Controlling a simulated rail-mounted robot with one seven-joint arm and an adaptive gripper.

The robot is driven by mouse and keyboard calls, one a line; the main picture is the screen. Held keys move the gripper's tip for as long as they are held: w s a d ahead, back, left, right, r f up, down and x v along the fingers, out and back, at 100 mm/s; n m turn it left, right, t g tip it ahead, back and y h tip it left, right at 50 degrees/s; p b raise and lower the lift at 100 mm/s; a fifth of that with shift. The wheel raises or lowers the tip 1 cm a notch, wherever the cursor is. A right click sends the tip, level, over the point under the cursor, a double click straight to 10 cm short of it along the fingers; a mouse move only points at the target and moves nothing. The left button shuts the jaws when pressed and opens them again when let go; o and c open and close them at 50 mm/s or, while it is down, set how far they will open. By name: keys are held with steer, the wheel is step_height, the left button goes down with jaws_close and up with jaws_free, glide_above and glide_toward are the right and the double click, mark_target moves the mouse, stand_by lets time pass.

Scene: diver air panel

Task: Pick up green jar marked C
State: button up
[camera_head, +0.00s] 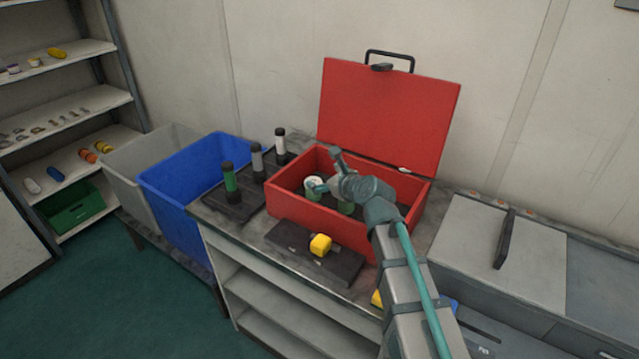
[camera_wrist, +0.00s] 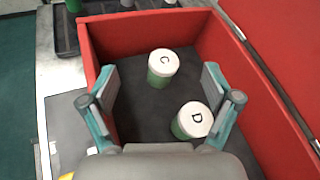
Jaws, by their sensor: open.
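The green jar marked C (camera_wrist: 162,68) stands upright in the red box (camera_wrist: 265,62), with a white lid bearing the letter C. It also shows in the head view (camera_head: 313,188), partly beside my gripper. A second green jar marked D (camera_wrist: 192,122) stands in the same box, closer to my right finger. My gripper (camera_wrist: 165,98) is open above the box. Its fingers are apart, with jar C ahead between them and jar D near the right finger. In the head view my gripper (camera_head: 335,178) covers part of the box and of jar D (camera_head: 345,207).
The red box's lid (camera_head: 385,115) stands open at the back. Dark racks with a green bottle (camera_head: 229,178) and other cylinders are on the left. A yellow piece (camera_head: 320,245) sits on a dark block in front. A blue bin (camera_head: 185,185) stands further left.

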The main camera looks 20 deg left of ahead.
steer(key=m, duration=0.2)
glide_toward(313, 181)
steer(key=shift+g, duration=0.5)
steer(key=x, duration=0.4)
steer(key=shift+w+a+p, duration=0.2)
steer(key=shift+w+p, duration=0.2)
steer(key=shift+w, duration=0.05)
steer(key=p+x, duration=0.1)
steer(key=x, duration=0.3)
steer(key=shift+w+a+p, duration=0.1)
steer(key=shift+w+p, duration=0.05)
steer(key=shift+p, duration=0.2)
steer(key=shift+w+a+f, duration=0.2)
steer(key=shift+a+f, duration=0.15)
steer(key=c, duration=1.4)
steer(key=shift+o, duration=0.2)
steer(key=shift+r, duration=0.1)
